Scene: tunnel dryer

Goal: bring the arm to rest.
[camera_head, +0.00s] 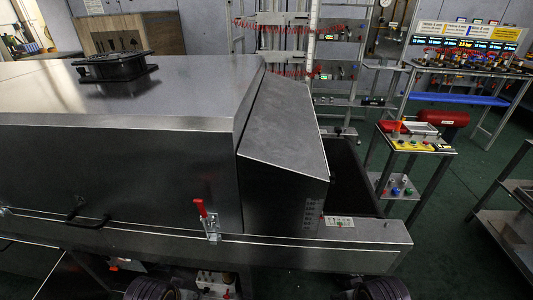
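Neither of my grippers shows in the head view. Only dark, ribbed, rounded parts, which look like my own arms, show at the bottom edge, left of centre and right of centre. The tunnel dryer (110,160) fills the left and middle of the view, with a closed metal hood and a slanted end cover (285,125). A red-handled toggle clamp (205,215) stands upright on its front side. A dark belt (350,180) comes out at its right end.
A black fan unit (113,67) sits on the hood. A small button panel (339,222) is on the dryer's frame. A small stand (412,140) with coloured parts and a red cylinder (444,118) are to the right. A metal shelf (510,240) stands at far right. Green floor (435,235) lies between.

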